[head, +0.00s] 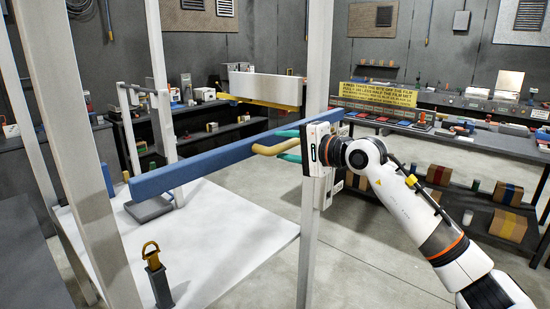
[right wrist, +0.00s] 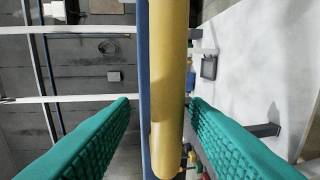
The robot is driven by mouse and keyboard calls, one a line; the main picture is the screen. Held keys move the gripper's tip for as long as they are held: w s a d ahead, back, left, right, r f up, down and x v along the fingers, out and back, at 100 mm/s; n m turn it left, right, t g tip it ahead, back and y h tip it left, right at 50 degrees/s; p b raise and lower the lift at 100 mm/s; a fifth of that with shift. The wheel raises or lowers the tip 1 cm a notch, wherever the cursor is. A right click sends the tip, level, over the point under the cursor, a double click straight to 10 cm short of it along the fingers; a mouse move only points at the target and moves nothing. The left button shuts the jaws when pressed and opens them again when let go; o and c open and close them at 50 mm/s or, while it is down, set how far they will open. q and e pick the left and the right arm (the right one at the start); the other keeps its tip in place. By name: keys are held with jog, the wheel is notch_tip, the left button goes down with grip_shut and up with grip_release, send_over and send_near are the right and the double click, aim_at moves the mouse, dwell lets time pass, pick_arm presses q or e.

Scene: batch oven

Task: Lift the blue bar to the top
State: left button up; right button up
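The blue bar (head: 200,166) spans the white frame at mid height, sloping up to the right in the head view. A yellow handle (head: 268,149) sticks out from it near its right end. My right gripper (head: 277,145) is at this handle, with its green fingers on either side. In the right wrist view the yellow handle (right wrist: 168,90) runs between the two green fingers with a gap on each side, so the gripper is open around it. The blue bar (right wrist: 143,60) shows just behind the handle. My left gripper is not in view.
White posts (head: 85,150) stand at the left, and another post (head: 309,235) stands beside my right gripper. A white panel (head: 225,235) lies below the bar. A black upright with a yellow loop (head: 151,255) stands at the front. Dark shelves line the back.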

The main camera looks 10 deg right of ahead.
jog(key=shift+o, duration=0.9)
jog(key=shift+f, duration=0.15)
jog(key=shift+s, duration=0.1)
jog(key=shift+s+d+b, duration=0.2)
jog(key=shift+b, duration=0.1)
jog(key=b+v, duration=0.3)
jog(key=v, duration=0.4)
jog(key=shift+s, duration=0.15)
